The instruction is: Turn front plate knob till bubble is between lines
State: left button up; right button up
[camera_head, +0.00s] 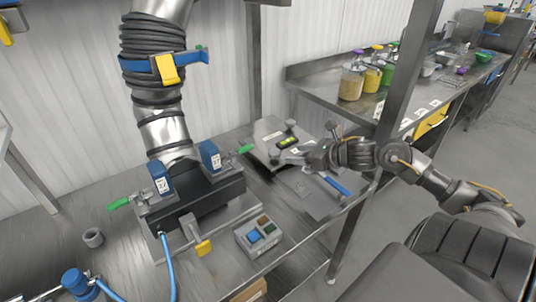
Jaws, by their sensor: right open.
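A grey metal plate (268,133) lies on the bench in the middle of the view. A small level with a yellow-green vial (287,142) sits on it. The bubble and its lines are too small to read. My right gripper (293,158) comes in from the right and is open, low over the plate's front part, just in front of the vial. My left gripper is not in view.
A blue handle (336,186) lies right of the plate. A clamp unit with blue blocks (210,155) and a ribbed hose (153,60) stands left. A button box (258,233) is in front. A frame post (405,70) rises close to my right arm.

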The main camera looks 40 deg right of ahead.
aim_at(276, 151)
jog(key=p+x, duration=0.2)
jog(key=x, duration=0.7)
jog(key=shift+w+d, duration=0.1)
jog(key=shift+w, duration=0.1)
jog(key=shift+w+f, duration=0.2)
jog(key=shift+w, duration=0.1)
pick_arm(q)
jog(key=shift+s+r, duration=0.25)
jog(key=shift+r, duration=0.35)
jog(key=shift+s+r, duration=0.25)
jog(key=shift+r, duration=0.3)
pick_arm(e)
jog(key=c, duration=1)
